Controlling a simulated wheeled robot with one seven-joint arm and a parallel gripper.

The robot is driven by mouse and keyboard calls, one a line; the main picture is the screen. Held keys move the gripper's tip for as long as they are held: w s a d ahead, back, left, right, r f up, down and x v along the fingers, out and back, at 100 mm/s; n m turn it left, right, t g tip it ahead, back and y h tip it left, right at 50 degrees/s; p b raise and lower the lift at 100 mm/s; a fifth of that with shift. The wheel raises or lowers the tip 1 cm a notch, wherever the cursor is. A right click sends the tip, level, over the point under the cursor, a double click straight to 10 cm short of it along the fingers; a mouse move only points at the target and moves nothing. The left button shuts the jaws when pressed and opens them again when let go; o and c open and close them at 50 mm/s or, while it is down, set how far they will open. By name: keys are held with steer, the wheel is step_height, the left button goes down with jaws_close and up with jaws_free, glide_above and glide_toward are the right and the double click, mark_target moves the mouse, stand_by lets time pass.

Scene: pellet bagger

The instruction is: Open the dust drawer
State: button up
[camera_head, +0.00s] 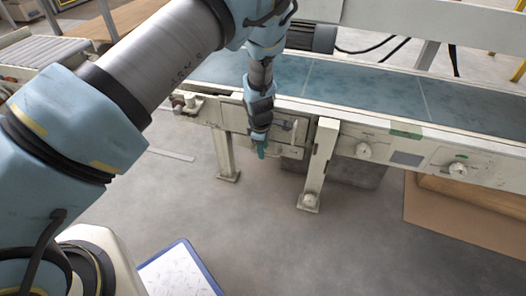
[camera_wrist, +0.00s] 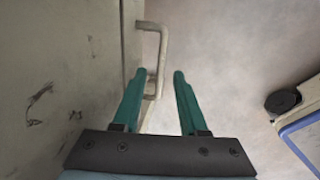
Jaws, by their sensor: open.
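The dust drawer appears to be the pale panel (camera_head: 293,133) under the conveyor, partly hidden by my gripper. In the wrist view a worn pale front (camera_wrist: 60,70) fills the left side. A pale bar handle (camera_wrist: 163,48) stands out from it. My gripper (camera_head: 262,152) points down in front of the panel. Its two teal fingers are apart in the wrist view (camera_wrist: 159,72). The handle's lower end shows in the gap between them, closer to the left finger. I cannot tell whether it touches a finger. The drawer looks closed.
The blue conveyor belt (camera_head: 345,84) runs above the panel. A blue-edged board (camera_head: 180,275) lies below. The grey floor (camera_head: 255,215) in front is clear.

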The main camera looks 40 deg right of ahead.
steer(key=shift+f, duration=0.3)
steer(key=shift+c, duration=0.4)
jaws_close()
stand_by(0.9)
